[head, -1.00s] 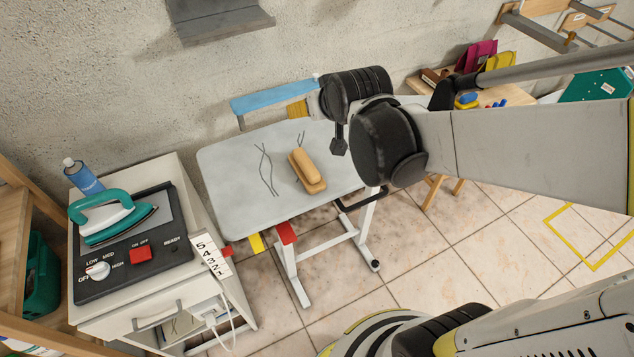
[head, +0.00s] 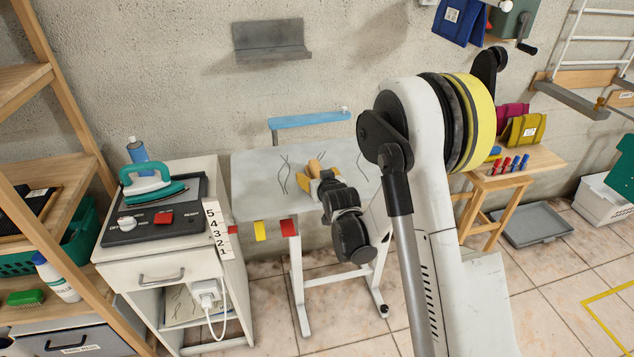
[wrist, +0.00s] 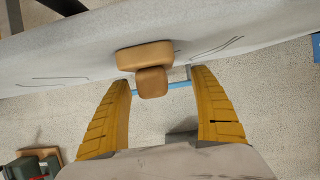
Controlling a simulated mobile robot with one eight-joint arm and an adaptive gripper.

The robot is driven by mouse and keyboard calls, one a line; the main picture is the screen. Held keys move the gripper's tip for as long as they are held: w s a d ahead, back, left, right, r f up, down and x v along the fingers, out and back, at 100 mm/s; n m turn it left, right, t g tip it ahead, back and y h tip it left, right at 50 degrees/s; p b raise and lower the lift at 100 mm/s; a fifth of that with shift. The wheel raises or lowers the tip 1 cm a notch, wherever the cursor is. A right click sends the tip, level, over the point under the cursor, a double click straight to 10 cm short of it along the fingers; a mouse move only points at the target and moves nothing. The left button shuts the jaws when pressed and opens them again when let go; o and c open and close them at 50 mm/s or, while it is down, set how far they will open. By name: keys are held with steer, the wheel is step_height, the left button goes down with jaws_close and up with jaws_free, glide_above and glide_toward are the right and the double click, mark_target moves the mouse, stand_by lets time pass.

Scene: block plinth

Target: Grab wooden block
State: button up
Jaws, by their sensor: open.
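The wooden block (head: 315,166) is tan, with a smaller bar on top of a wider base. It rests on the grey tabletop, mostly hidden behind my gripper (head: 323,183) in the head view. In the wrist view the block's base (wrist: 144,55) lies just past the fingertips, and its upper bar (wrist: 152,83) shows between the two yellow fingers of my gripper (wrist: 161,77). The fingers are spread, with a gap on both sides of the bar. The bar is closer to the left finger. I see no contact.
The grey table (head: 255,180) has dark curved lines and a blue rail (head: 308,119) behind it. A white cabinet with a teal iron (head: 150,185) stands at left, beside a wooden shelf. A small wooden table (head: 535,160) with coloured pegs is at right.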

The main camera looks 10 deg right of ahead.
mark_target(314, 169)
steer(key=x, duration=0.1)
steer(key=b+x, duration=0.1)
steer(key=x, duration=0.1)
steer(key=b+x, duration=0.1)
steer(key=x, duration=0.1)
steer(key=shift+w+d, duration=0.1)
steer(key=shift+d, duration=0.15)
steer(key=shift+w+f+b, duration=0.1)
steer(key=shift+w+b, duration=0.25)
steer(key=shift+w, duration=0.15)
steer(key=c, duration=1.5)
